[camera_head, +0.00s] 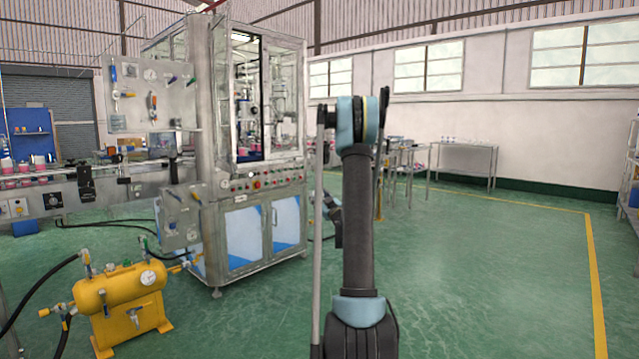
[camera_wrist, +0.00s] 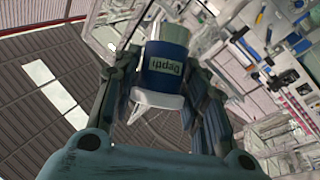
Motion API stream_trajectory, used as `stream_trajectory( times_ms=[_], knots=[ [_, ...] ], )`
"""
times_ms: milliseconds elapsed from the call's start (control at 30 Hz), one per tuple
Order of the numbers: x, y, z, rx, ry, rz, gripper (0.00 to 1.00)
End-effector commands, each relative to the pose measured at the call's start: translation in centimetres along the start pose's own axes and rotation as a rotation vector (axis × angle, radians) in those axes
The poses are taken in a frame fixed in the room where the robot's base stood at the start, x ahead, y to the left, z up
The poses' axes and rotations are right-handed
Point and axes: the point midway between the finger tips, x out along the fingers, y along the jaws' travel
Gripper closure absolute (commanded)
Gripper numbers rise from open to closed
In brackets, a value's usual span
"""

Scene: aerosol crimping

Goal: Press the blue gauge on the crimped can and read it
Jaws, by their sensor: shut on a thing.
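In the wrist view, my gripper (camera_wrist: 163,72) is shut on the blue gauge (camera_wrist: 160,77). The gauge is a short blue cylinder with a pale top and a white label that reads "Depth" upside down. One finger is on each side of it. A pale flat piece shows just below the gauge between the fingers. In the head view, my arm hides most of the gripper, and the gauge cannot be made out. No can is seen touching the gauge. I cannot tell which can is the crimped one.
A glass-walled machine (camera_head: 262,180) stands left of my arm. A conveyor (camera_head: 45,195) with several small pink-and-white containers runs to its left. A yellow tank (camera_head: 122,300) with hoses stands on the floor in front. Tables (camera_head: 465,147) stand at the back. The green floor at right is clear.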

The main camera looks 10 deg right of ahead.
Motion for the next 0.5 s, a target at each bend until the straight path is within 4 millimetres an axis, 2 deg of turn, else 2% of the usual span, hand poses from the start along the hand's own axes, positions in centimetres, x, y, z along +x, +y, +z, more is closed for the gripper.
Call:
stream_trajectory(
  times_ms=[33, 100, 200, 300, 500],
  knots=[
    [-0.6, 0.6, -1.8, -0.025, 0.041, -0.030, 0.89],
    [-1.4, 0.9, -4.1, -0.058, 0.101, -0.075, 0.89],
    [-2.6, 1.2, -7.0, -0.096, 0.178, -0.128, 0.89],
    [-3.6, 1.3, -9.1, -0.121, 0.239, -0.168, 0.89],
    [-4.8, 1.4, -11.1, -0.143, 0.299, -0.204, 0.89]
  ],
)
